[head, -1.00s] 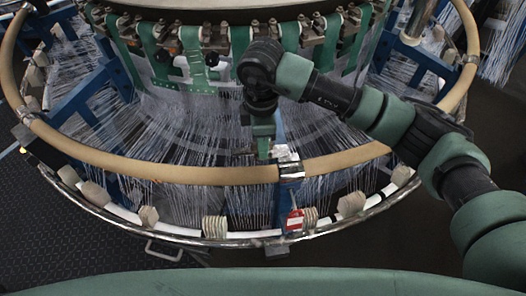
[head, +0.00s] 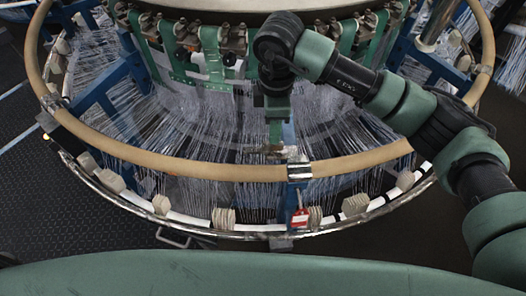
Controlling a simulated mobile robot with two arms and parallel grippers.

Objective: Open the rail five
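A tan curved rail (head: 203,171) runs around the front of the circular loom. A silver joint (head: 299,171) sits on it above a blue post. No number is readable, so I cannot tell which section is rail five. The front rail shows no gap at the joint; part of the right side is hidden behind my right arm. My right gripper (head: 275,148) points down just behind the rail, left of the joint. Its fingertips are small and blurred against the threads, so I cannot tell whether they touch the rail. My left gripper is out of view.
A red and white tag (head: 299,218) hangs on the post below the joint. White threads (head: 185,125) fill the space inside the rail. A lower ring (head: 180,218) with several pale blocks runs beneath it. Dark floor (head: 60,215) lies open at the left.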

